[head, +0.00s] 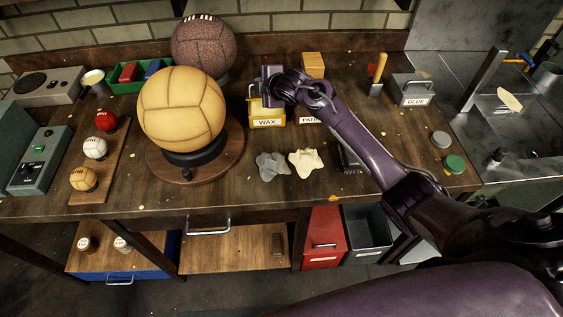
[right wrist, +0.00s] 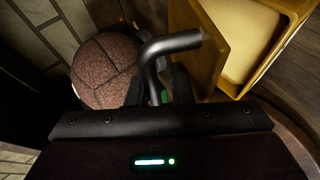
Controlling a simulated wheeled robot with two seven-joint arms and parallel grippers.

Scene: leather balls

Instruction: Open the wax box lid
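The yellow wax box (head: 267,113) with its WAX label stands on the workbench, right of the large tan ball. In the right wrist view the box (right wrist: 287,12) is open, with pale wax (right wrist: 246,38) inside. Its lid (right wrist: 203,38) is tilted up beside the opening, and a grey bent bar handle (right wrist: 172,44) sticks out from it. My right gripper (head: 268,82) is above the back of the box. In the wrist view its dark fingers (right wrist: 166,88) are around the handle's end and look closed on it. The fingertips are partly hidden. My left gripper is not in view.
A tan ball (head: 182,108) on a round wooden stand is close left of the box; a dark brown ball (head: 202,45) stands behind. A grey GLUE box (head: 413,92) is to the right, beyond my arm.

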